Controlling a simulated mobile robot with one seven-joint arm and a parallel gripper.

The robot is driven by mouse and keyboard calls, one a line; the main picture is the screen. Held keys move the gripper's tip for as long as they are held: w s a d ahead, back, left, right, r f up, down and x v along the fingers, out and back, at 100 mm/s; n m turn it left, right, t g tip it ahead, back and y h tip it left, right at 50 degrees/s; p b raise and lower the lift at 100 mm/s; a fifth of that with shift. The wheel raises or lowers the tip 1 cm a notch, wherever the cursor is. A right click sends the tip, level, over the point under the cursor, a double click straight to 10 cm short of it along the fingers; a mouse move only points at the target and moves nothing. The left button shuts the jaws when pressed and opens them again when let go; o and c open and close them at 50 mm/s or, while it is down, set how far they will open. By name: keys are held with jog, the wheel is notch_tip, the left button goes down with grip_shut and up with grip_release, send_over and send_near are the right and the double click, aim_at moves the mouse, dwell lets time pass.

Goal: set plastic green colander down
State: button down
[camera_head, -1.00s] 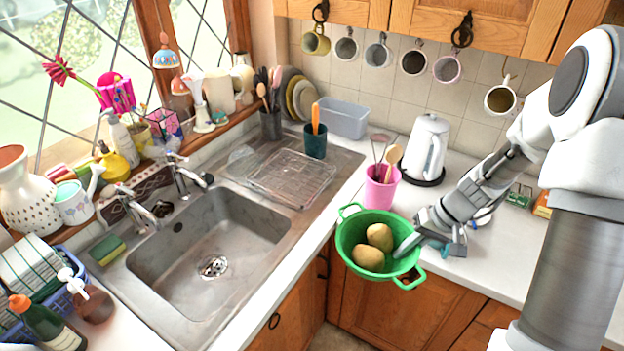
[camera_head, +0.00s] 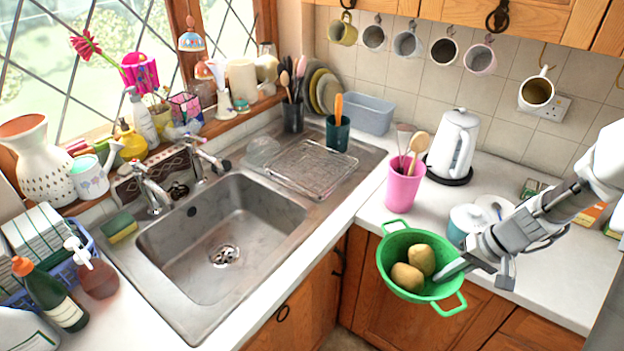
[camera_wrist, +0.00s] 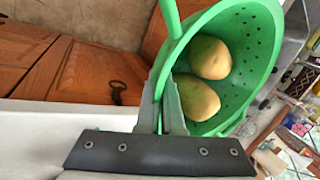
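The green plastic colander (camera_head: 432,293) holds two potatoes (camera_head: 407,277) and hangs in front of the counter edge at the right, over the wooden cupboard doors. It looks slightly tilted. My gripper (camera_head: 452,270) is at its right side, with the fingers on the rim. In the wrist view, the gripper fingers (camera_wrist: 164,112) are closed on the wall of the colander (camera_wrist: 262,70), and the potatoes (camera_wrist: 197,97) lie inside it. The far finger is partly hidden by the colander.
The metal sink (camera_head: 220,235) is open and empty at the left. Bare white counter (camera_head: 372,212) shows beside the pink pot.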

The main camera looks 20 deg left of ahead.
notch_tip(320, 180, down, 4)
jog(key=b, duration=0.2)
jog(key=shift+f+b, duration=0.1)
jog(key=shift+b, duration=0.25)
jog(key=shift+s, duration=0.1)
